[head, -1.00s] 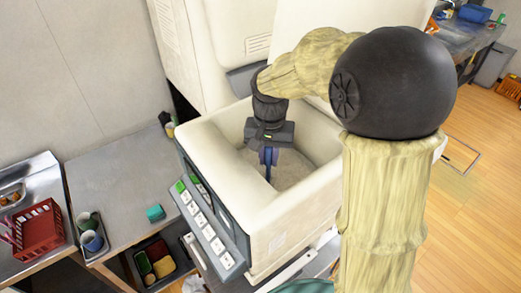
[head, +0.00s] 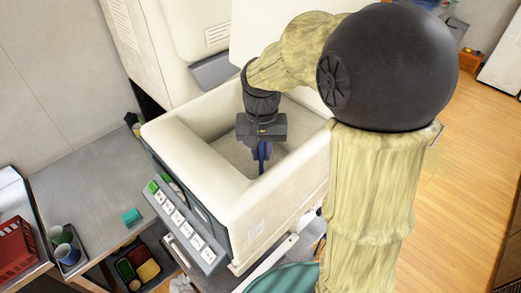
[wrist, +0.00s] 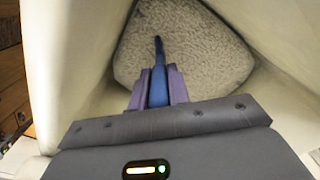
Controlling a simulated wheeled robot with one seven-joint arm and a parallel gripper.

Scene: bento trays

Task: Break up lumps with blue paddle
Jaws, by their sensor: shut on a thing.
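My gripper (head: 261,150) points down inside the open cream hopper of the machine (head: 243,205). It is shut on the blue paddle (wrist: 158,75), whose handle lies between the two purple fingers in the wrist view. The paddle also shows in the head view (head: 262,160), mostly hidden by the gripper. Its tip reaches down toward the grainy, off-white rice-like mass (wrist: 195,45) on the hopper floor. I cannot tell whether the tip touches or enters the mass. The mass also shows in the head view (head: 235,152).
The hopper walls (wrist: 90,45) stand close around my gripper. A button panel (head: 185,228) is on the machine's front. A tray with coloured compartments (head: 138,265) sits below.

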